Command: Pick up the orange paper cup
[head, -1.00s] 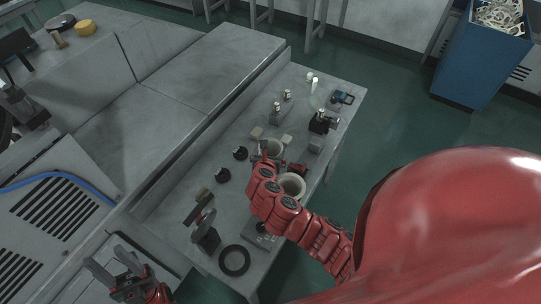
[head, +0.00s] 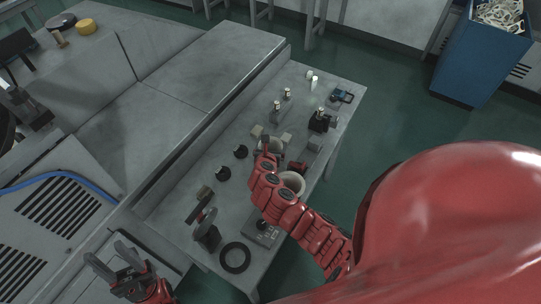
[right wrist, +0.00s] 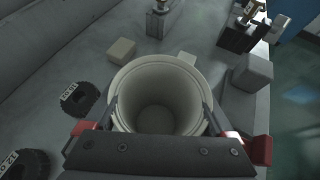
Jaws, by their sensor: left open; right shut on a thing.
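My right gripper (head: 270,151) is shut on a pale, off-white cup (right wrist: 160,95). In the right wrist view its two fingers grip opposite sides of the cup, whose open mouth faces the camera; it looks empty. In the head view the cup (head: 275,146) is partly hidden by the gripper, and I cannot tell whether it is clear of the table. A second pale round cup (head: 292,182) stands beside my right forearm and is partly covered by it. I see no orange cup. My left gripper (head: 114,262) is open and empty at the lower left.
The grey table (head: 180,221) holds several small parts: black rings (head: 235,258), dark round weights (head: 223,173), pale blocks (right wrist: 122,50) and a grey cube (right wrist: 253,72). A blue bin (head: 480,60) stands at the upper right. Green floor is open right of the table.

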